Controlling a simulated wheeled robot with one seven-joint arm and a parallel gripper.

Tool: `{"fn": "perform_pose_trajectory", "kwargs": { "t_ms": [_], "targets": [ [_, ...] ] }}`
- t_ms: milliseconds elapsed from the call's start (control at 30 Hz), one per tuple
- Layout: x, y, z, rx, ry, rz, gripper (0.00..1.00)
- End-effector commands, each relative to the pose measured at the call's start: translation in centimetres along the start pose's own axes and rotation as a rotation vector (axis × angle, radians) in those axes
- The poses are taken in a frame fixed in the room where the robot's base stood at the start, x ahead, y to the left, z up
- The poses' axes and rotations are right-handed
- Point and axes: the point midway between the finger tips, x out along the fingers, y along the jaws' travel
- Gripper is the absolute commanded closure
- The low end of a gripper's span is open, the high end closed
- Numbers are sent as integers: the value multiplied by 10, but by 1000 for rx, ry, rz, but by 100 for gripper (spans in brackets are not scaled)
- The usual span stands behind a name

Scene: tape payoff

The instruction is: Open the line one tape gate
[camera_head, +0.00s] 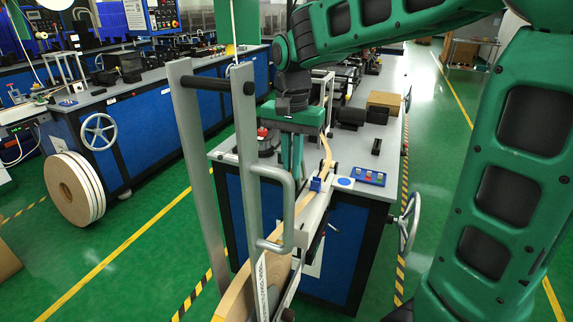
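A grey metal frame, which looks like the tape gate, stands in the foreground. It has a left post (199,175), a right post (246,160), a black crossbar (205,84) and a grey D-shaped handle (288,212). Whether it is latched cannot be told. A tan tape roll (236,300) sits low behind the handle, and a tan tape strip (302,203) runs up toward the bench. My green gripper (291,172) points down over the bench, beyond the handle and apart from it. Its fingers look close together; their gap and tips are unclear.
The blue bench (345,245) with a grey top carries a button panel (369,176), a brown box (383,103) and black units. A handwheel (408,222) sticks out at its right end. Another bench (150,150) stands left, with white rolls (75,188) before it. Green floor between is clear.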

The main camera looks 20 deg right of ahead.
Motion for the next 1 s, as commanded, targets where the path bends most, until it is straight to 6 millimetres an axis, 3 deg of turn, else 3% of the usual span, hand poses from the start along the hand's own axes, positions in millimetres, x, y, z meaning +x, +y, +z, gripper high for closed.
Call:
{"fn": "perform_pose_trajectory", "kwargs": {
  "t_ms": [67,100,167,567,1000],
  "targets": [
    [1,0,0,-1,-1,1,100],
    [1,0,0,-1,-1,1,82],
    [1,0,0,-1,-1,1,72],
    [-8,-1,0,0,1,-2,72],
    [-83,-2,-1,0,1,-1,72]
  ]
}}
